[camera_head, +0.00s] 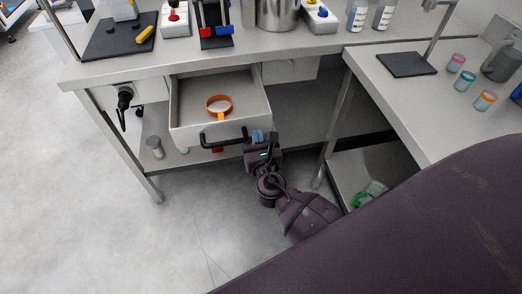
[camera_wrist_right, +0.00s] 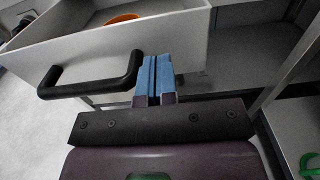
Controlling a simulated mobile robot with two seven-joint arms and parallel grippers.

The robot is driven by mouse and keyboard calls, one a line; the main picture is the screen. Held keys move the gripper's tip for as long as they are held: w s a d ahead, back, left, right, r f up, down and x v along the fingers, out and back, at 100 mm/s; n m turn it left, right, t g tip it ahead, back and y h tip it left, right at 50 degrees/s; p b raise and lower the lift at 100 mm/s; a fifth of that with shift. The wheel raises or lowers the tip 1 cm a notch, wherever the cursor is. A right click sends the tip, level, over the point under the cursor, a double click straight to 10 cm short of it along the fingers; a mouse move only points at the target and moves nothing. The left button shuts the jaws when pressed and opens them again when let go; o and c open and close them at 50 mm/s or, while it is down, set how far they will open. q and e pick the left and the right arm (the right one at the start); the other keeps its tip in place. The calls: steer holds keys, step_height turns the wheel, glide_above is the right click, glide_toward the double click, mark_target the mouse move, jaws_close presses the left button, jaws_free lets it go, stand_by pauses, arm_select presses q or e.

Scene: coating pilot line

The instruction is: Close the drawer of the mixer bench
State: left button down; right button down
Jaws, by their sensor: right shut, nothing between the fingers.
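The drawer (camera_head: 187,138) of the mixer bench (camera_head: 110,67) is pulled out and open in the head view. Its black handle (camera_head: 224,142) is a bar on the front panel. In the right wrist view the drawer front (camera_wrist_right: 190,42) is close, with the handle (camera_wrist_right: 85,90) at the left. My right gripper (camera_head: 258,136) is shut and empty, with blue fingers, by the right part of the drawer front. In the wrist view its fingertips (camera_wrist_right: 153,73) are just right of the handle, not around it; contact with the panel cannot be told. My left gripper is not in view.
An orange ring (camera_head: 219,105) lies inside the drawer. A shelf under the bench holds a small grey cup (camera_head: 155,147). A second table (camera_head: 440,110) with small jars stands at the right, its leg near my right arm. The floor at left is clear.

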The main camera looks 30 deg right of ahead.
mark_target(254, 124)
steer(key=shift+x, duration=1)
steer(key=shift+w+d, duration=0.1)
steer(key=shift+w, duration=0.3)
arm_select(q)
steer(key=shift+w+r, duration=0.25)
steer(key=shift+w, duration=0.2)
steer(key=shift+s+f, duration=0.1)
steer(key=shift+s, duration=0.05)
